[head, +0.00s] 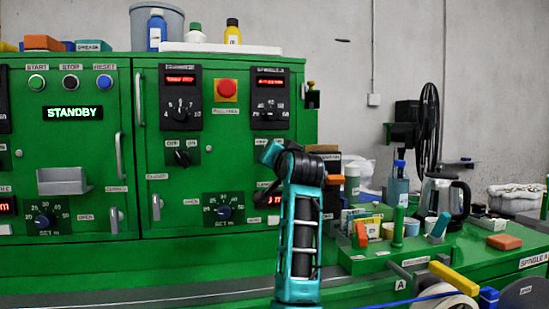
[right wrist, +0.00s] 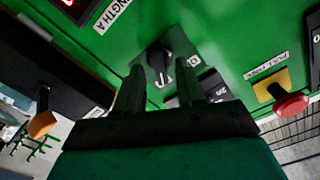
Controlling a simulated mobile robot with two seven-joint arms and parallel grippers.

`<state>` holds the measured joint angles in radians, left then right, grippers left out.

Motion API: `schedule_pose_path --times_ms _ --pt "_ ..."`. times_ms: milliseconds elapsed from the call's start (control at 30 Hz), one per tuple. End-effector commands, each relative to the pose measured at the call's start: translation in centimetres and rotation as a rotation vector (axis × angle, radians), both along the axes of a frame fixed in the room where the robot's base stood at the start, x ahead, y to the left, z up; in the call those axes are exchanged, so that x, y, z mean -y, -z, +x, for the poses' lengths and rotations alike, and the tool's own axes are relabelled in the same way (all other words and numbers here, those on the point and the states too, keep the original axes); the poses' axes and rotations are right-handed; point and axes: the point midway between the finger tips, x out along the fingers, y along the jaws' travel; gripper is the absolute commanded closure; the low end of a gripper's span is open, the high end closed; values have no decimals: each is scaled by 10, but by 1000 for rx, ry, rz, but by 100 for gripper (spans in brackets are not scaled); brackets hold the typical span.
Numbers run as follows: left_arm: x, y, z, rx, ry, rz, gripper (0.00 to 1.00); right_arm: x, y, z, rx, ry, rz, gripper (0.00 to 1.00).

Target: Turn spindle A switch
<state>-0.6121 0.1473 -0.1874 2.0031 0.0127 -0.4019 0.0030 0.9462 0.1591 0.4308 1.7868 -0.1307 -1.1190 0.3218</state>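My left gripper is not in view.
A red push button (head: 226,90) is left of the Spindle A display; it also shows in the wrist view (right wrist: 291,106). Another black switch (head: 182,157) is lower left. A crowded green bench (head: 450,262) with bottles, a kettle (head: 444,196) and cable reels is at right.

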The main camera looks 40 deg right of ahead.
Motion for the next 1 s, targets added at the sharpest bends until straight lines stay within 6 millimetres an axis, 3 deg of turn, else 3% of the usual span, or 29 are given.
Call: schedule_pose_path --times_ms 467,867,1000 --pt "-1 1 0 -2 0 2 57 6 0 10 0 0 0 62" --pt "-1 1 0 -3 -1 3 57 5 0 10 0 0 0 100" --pt "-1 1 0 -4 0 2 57 5 0 10 0 0 0 100"
